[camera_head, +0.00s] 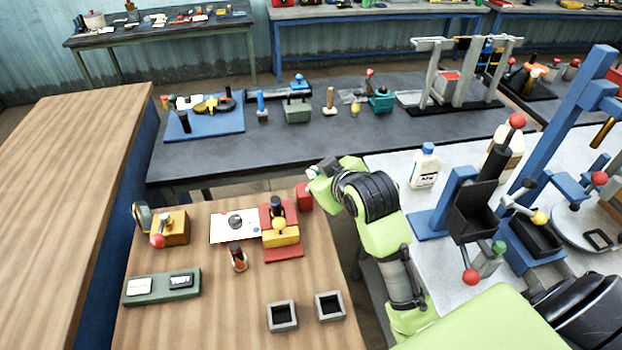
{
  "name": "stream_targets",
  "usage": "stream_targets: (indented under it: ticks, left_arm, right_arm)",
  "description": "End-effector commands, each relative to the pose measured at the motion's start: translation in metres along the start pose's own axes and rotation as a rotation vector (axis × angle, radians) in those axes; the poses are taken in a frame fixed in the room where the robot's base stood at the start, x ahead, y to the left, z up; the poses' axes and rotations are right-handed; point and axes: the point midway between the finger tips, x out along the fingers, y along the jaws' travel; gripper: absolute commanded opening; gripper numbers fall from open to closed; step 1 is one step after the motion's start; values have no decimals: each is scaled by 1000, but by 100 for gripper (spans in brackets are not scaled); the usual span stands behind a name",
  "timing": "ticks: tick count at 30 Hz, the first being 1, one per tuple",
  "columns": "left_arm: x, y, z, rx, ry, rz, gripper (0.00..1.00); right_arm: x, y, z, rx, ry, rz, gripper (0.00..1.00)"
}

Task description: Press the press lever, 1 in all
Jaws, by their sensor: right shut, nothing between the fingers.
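A small red and yellow press-like device (281,236) stands on the wooden table, with a black-handled part (277,206) and a yellow ball knob (279,223). I cannot tell for sure which part is the press lever. My right arm reaches in from the lower right. Its gripper (314,175) is shut and empty, above and right of this device, near a red block (304,197) at the table's right edge. I cannot tell whether it touches the block. My left gripper is out of view.
A yellow device with a red knob (173,230), a small bottle (238,258), a green tray (163,287) and two square holders (282,316) share the wooden table. A dark bench (330,150) stands behind. A white-topped table (400,165) with blue-framed equipment lies right.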

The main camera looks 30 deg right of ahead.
Motion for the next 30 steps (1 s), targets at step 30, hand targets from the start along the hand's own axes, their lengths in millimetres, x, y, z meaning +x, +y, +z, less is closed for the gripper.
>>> stream_targets:
  ticks: [30]
  left_arm:
    - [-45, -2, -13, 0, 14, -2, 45]
  right_arm:
    - [88, 0, 31, 1, -3, -1, 0]
